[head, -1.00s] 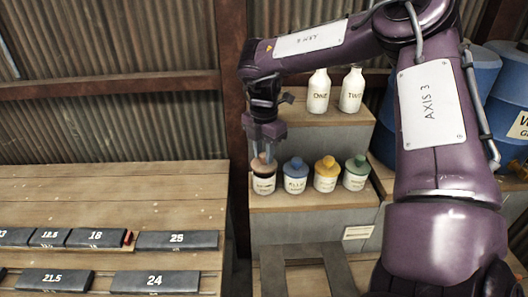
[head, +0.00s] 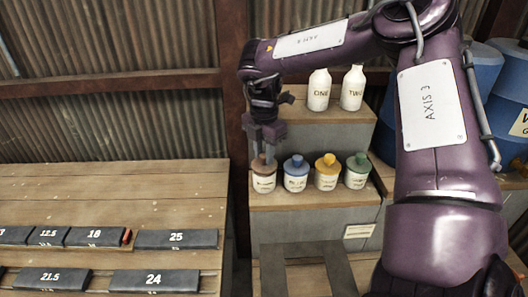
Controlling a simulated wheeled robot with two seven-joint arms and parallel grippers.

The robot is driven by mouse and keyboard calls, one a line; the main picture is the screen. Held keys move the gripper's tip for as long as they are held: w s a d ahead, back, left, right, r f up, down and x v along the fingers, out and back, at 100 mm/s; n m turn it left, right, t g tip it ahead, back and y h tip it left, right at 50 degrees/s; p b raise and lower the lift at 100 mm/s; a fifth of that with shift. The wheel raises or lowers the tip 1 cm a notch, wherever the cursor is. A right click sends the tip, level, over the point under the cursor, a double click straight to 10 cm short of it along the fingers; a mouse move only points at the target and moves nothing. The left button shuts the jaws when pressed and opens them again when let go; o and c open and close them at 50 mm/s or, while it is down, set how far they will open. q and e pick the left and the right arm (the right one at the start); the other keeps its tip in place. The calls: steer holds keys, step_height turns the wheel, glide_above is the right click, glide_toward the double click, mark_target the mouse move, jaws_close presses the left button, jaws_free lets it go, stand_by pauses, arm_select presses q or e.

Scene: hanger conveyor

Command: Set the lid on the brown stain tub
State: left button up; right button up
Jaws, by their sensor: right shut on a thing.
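The brown stain tub (head: 264,184) is a small white labelled tub at the left end of a row on the lower step. My right gripper (head: 263,158) points down over it, with its fingers shut on the brown lid (head: 264,169). The lid is at the tub's mouth, level with the lids of the tubs beside it, and no gap shows between lid and tub. The fingers partly hide the lid's knob. My left gripper is not in view.
Tubs with blue (head: 296,163), yellow (head: 327,163) and green (head: 358,163) lids stand close to the right. Two white bottles (head: 319,90) stand on the upper step. A wooden bench (head: 120,195) with dark numbered blocks is at left; blue drums (head: 480,75) are at right.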

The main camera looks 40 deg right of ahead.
mark_target(264, 155)
steer(key=shift+f+b, duration=0.55)
steer(key=shift+b, duration=0.05)
stand_by(1.2)
steer(key=o, duration=0.8)
steer(key=shift+c, duration=0.2)
steer(key=o, duration=0.6)
steer(key=shift+c, duration=0.2)
steer(key=shift+r, duration=0.1)
steer(key=shift+w+r, duration=0.1)
steer(key=shift+r, duration=0.3)
step_height(264, 155, up, 7)
steer(key=shift+f+b, duration=0.1)
steer(key=shift+b, duration=0.7)
